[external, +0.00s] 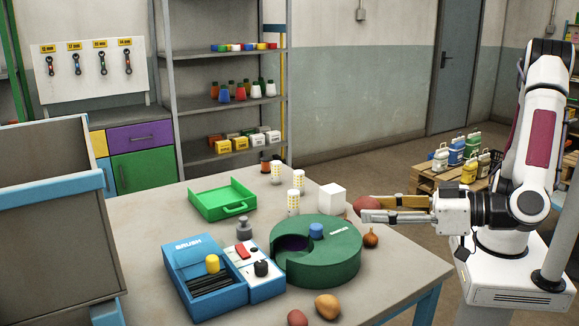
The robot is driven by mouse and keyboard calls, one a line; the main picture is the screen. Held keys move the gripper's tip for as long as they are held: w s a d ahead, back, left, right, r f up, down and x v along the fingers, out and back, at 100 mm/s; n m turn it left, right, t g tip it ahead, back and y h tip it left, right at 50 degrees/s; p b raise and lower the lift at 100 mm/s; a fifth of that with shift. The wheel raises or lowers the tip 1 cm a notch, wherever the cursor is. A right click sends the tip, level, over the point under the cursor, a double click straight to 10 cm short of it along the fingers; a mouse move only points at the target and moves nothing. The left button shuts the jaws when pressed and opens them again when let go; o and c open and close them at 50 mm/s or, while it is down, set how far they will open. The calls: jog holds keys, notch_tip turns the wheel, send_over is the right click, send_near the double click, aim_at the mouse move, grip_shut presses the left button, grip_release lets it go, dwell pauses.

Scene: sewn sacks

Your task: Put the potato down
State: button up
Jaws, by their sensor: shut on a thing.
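My gripper (369,209) reaches in from the right with its fingers pointing left. It is shut on a reddish-brown potato (366,203), held at the fingertips above the right side of the table (385,282). The fingers hide part of the potato. A tan potato-like item (328,306) and a reddish one (297,318) lie at the table's front edge. A small brown onion-like item (370,239) lies below and right of my gripper.
A round green container (330,262) with a blue knob stands left of my gripper. The table's right front corner is clear.

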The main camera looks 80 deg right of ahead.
jog(key=d+r+x, duration=0.1)
jog(key=r+x, duration=0.2)
jog(key=x, duration=1)
jog(key=w+r+x, duration=0.1)
jog(key=r+x, duration=0.1)
jog(key=x, duration=1.1)
jog(key=w+d+m+h, duration=0.1)
jog(key=w+d+h, duration=0.1)
jog(key=w+d, duration=1.8)
jog(key=shift+s+d+f, duration=0.3)
jog(key=shift+f, duration=0.5)
jog(key=shift+s+d+f, duration=0.25)
jog(key=shift+d+f, duration=0.05)
jog(key=shift+f, duration=0.45)
jog(key=shift+s+d+f, duration=0.25)
jog(key=shift+s+f, duration=0.05)
jog(key=shift+f, duration=0.5)
jog(key=shift+f, duration=3.15)
